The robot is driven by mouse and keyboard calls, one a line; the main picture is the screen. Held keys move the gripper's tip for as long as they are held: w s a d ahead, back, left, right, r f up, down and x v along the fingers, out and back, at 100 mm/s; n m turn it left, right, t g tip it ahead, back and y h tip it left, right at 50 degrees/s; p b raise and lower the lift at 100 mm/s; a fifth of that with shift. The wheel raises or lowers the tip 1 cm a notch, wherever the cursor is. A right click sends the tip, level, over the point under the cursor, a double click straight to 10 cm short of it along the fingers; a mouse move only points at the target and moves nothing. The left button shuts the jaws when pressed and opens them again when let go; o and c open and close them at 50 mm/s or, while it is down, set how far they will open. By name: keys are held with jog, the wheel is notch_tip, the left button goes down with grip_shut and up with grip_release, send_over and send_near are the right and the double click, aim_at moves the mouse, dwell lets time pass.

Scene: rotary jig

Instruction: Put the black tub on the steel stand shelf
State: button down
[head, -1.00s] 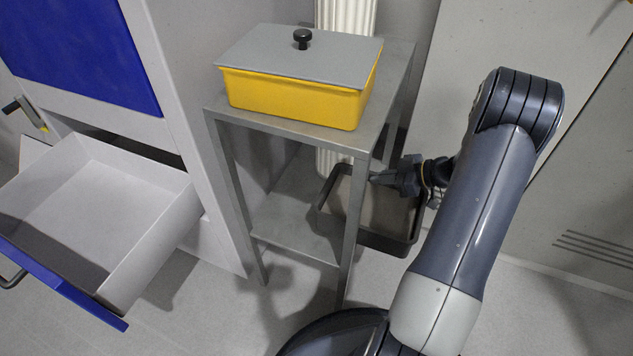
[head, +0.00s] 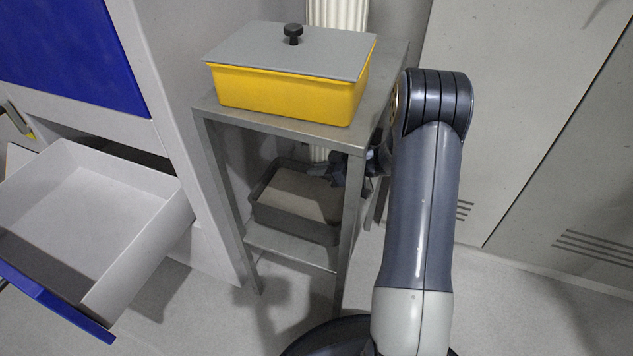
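The black tub (head: 290,222) is a dark, shallow, open tub with a grey-brown inside. It is between the legs of the steel stand (head: 348,230), at the lower shelf (head: 290,248). I cannot tell whether its base touches the shelf. My gripper (head: 328,172) reaches in from the right behind the stand's front right leg and is at the tub's right rear rim. The fingers appear closed on that rim, partly hidden by the leg and the stand top.
A yellow box (head: 290,97) with a grey lid (head: 290,50) and black knob sits on the stand's top. An open drawer (head: 95,215) with a blue front juts out at left. Grey cabinet panels (head: 530,120) stand at right. A white radiator (head: 337,14) is behind the stand.

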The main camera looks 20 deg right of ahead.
aim_at(316, 188)
notch_tip(316, 188, down, 4)
jog(key=shift+a+f+b, duration=0.1)
jog(key=shift+f+b, duration=0.1)
jog(key=shift+b, duration=0.6)
jog(key=shift+w+a, duration=0.1)
jog(key=shift+f+b, duration=0.15)
jog(key=shift+b, duration=0.2)
jog(key=c, duration=1.6)
grip_release()
jog(key=shift+r+p, duration=0.25)
jog(key=shift+p, duration=0.15)
jog(key=p+v, duration=0.2)
jog(key=v, duration=1)
jog(key=shift+f+p, duration=0.15)
jog(key=shift+p, duration=0.15)
